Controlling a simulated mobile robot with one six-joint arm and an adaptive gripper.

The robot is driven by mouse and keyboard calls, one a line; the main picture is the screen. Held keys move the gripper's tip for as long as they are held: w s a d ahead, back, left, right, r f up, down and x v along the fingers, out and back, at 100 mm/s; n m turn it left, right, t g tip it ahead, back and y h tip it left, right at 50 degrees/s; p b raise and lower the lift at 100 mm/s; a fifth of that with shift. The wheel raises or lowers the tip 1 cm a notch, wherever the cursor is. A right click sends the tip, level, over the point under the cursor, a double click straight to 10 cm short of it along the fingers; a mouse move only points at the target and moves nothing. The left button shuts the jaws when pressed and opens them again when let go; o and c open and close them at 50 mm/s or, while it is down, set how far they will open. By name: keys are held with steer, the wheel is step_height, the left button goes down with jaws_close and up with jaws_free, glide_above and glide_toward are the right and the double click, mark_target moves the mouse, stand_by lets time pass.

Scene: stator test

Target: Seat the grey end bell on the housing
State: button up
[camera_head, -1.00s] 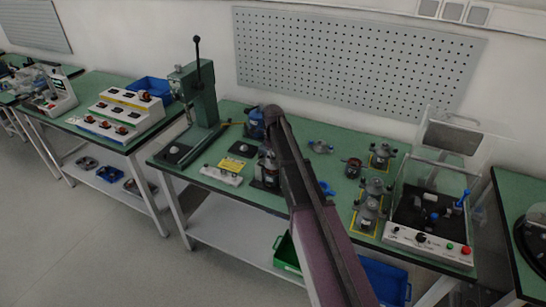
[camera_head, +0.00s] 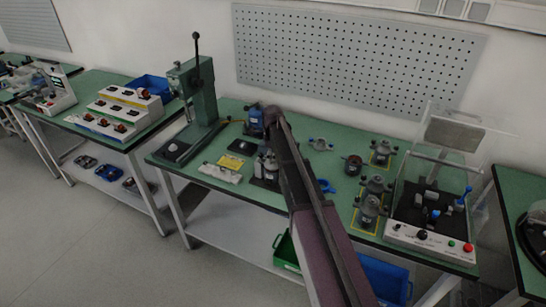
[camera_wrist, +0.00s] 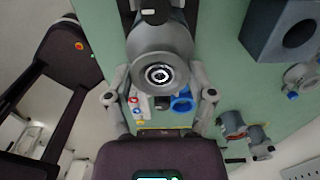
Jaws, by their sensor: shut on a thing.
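The grey end bell (camera_wrist: 160,50) fills the upper middle of the wrist view, with a round bearing seat at its centre. My gripper (camera_wrist: 159,96) has a finger on each side of it and is shut on it. In the head view my arm covers most of the gripper. Grey metal parts (camera_head: 270,166) show just left of the arm, on a dark fixture on the bench. The housing cannot be told apart from these parts, and whether the end bell touches it cannot be seen.
A green press (camera_head: 196,92) stands left, and a blue part (camera_head: 255,122) sits behind the fixture. Several grey motor parts (camera_head: 370,205) stand right, beside a clear-covered test unit (camera_head: 432,235). A blue ring (camera_head: 325,186) lies close to the arm.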

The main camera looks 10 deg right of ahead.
steer(key=shift+f+b, duration=0.4)
steer(key=shift+f, duration=0.15)
steer(key=o, duration=0.9)
steer(key=shift+o, duration=0.2)
steer(key=shift+r, duration=0.25)
